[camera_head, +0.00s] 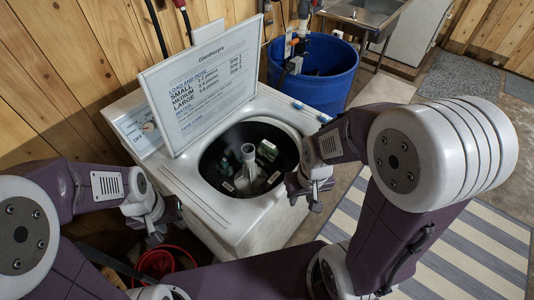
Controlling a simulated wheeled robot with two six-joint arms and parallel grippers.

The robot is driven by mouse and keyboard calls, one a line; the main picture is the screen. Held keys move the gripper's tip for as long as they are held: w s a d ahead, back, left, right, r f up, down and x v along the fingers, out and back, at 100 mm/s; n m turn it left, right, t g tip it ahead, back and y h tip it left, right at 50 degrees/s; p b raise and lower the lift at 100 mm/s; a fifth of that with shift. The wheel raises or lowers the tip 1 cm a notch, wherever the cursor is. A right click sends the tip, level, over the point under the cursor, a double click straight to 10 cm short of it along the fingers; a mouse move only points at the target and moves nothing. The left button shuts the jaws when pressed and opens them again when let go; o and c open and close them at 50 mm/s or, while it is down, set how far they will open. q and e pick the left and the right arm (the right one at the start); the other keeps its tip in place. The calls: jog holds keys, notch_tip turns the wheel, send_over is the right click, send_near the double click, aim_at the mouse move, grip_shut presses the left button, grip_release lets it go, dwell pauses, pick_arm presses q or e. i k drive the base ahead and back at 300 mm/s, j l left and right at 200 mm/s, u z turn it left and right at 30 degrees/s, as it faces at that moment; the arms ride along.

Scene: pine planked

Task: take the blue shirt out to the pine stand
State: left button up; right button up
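I see no blue shirt and no pine stand in the head view. A white top-loading washer (236,216) stands in the middle with its lid (205,85) raised. Its dark drum (228,150) is open, with a pale central post (248,160) and small green and white items (267,150) inside; I cannot tell what they are. My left gripper (164,222) is outside the washer, at its left front side, with its fingers apart and nothing seen between them. My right gripper (306,193) is at the washer's right edge, with its fingers apart and seemingly empty.
A blue barrel (322,91) stands behind the washer to the right. A metal sink (366,12) is at the back. A red bucket (160,262) is on the floor below my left gripper. A striped rug (455,255) covers the floor at right. A pine-planked wall is at left.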

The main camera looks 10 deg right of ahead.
aim_at(276, 178)
jog(key=i+l+u, duration=0.1)
jog(key=l+u, duration=1.3)
jog(key=k+l+u, duration=0.2)
jog(key=l+u, duration=0.25)
jog(key=k+l+u, duration=0.15)
jog(key=l+u, duration=0.15)
jog(key=u, duration=0.15)
